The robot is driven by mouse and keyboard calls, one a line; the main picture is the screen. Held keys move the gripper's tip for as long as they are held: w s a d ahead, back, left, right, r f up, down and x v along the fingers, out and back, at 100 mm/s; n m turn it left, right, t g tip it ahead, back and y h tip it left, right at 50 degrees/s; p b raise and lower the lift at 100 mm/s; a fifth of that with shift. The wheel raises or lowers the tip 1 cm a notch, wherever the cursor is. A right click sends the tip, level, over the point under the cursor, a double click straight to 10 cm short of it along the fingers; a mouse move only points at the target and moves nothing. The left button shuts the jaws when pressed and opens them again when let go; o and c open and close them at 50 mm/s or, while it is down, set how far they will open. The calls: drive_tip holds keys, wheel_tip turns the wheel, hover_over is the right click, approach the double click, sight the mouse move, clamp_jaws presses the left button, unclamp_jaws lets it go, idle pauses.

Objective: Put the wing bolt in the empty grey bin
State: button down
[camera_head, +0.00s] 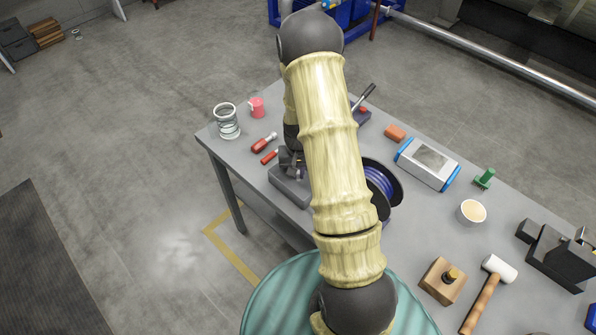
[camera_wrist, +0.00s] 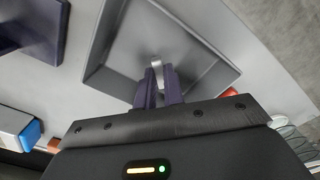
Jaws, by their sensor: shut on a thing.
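My gripper (camera_wrist: 158,86) is shut on a small pale metal piece, which I take as the wing bolt (camera_wrist: 156,66). Only its end shows past the fingertips; the rest is hidden between them. The grey bin (camera_wrist: 205,43) lies beyond the fingertips in the wrist view, and its visible floor is bare. In the head view the grey bin (camera_head: 288,192) stands on the workbench, partly covered by my arm. My gripper (camera_head: 291,160) shows there as a dark shape over the bin, mostly hidden. I cannot tell the exact height of the bolt above the bin.
On the grey workbench (camera_head: 420,225) a cable spool (camera_head: 394,184) stands right of the bin. Red-handled tools (camera_head: 264,142) lie behind it, near a wire-like jar (camera_head: 227,122). A blue-ended box (camera_head: 428,164), wooden block (camera_head: 442,280) and mallet (camera_head: 486,294) are further right.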

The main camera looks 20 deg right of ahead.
drive_tip(key=shift+f+b, duration=0.35)
drive_tip(key=shift+f, duration=0.2)
drive_tip(key=c, duration=1.4)
unclamp_jaws()
drive_tip(key=shift+c, duration=0.2)
drive_tip(key=shift+r, duration=0.1)
wheel_tip(320, 180, up, 17)
drive_tip(key=b, duration=0.2)
drive_tip(key=shift+r, duration=0.15)
